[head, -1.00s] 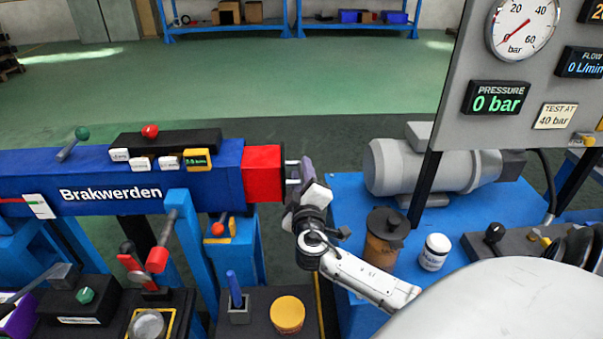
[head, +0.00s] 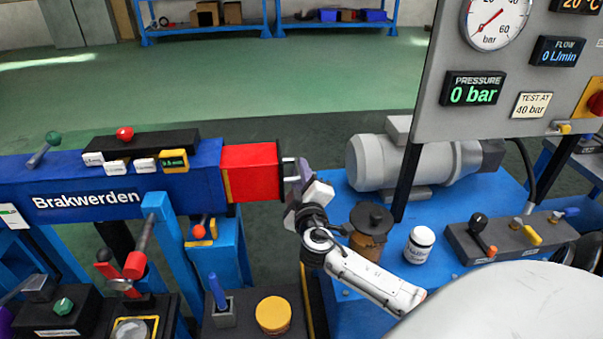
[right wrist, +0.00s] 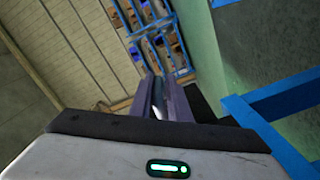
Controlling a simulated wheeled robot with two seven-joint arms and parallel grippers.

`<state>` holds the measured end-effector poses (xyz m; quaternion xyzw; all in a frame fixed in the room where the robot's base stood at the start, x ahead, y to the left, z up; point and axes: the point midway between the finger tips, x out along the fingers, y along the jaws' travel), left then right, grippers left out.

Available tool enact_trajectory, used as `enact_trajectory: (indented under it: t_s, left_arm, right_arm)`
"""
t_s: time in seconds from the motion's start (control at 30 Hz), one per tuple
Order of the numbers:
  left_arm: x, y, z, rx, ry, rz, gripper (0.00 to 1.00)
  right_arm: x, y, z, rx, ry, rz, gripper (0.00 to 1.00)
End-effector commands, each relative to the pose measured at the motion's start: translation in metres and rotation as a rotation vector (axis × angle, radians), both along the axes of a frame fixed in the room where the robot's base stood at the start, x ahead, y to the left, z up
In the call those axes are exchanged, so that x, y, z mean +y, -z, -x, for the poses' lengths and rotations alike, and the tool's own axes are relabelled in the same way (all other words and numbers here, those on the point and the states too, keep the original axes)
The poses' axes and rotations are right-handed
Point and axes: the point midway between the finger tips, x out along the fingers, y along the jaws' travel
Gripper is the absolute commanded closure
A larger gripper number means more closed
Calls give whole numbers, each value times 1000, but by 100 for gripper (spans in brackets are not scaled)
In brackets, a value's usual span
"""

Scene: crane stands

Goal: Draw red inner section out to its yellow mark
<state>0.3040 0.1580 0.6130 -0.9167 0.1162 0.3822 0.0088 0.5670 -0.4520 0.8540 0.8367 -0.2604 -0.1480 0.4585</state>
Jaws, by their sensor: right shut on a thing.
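The red inner section (head: 252,172) sticks out of the right end of the blue boom (head: 70,188) marked Brakwerden. A thin yellow mark (head: 226,185) shows on the red section, right beside the boom's mouth. A grey handle (head: 287,166) sits on the red section's dark end face. My right gripper (head: 294,179) is at that end, shut on the handle. In the right wrist view the fingers (right wrist: 162,103) close around a narrow pale piece, mostly hidden between them. My left gripper is not in view.
A blue bench (head: 335,200) with a grey motor (head: 400,165), brown canister (head: 370,228) and white jar (head: 419,243) stands right of the gripper. The gauge panel (head: 520,70) reads 0 bar. Levers and a yellow-lidded pot (head: 273,314) stand in front.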

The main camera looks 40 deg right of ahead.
Motion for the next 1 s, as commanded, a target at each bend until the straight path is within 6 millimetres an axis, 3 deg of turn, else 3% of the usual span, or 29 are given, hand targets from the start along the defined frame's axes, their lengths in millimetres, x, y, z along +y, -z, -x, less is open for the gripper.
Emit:
enact_trajectory:
  t_s: [0.03, 0.07, 0.13, 0.57, 1.0]
  left_arm:
    - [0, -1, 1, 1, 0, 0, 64]
    - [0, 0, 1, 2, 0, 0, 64]
    - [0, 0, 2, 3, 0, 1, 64]
    - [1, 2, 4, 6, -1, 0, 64]
    - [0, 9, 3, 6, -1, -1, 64]
  right_arm:
    - [0, -13, -4, -25, -5, 0, 100]
    - [1, -13, -4, -25, -5, 1, 79]
    - [2, -13, -4, -26, -8, 1, 69]
    - [6, -7, 3, -15, -9, 0, 69]
    - [49, -6, 68, -16, -7, -3, 69]
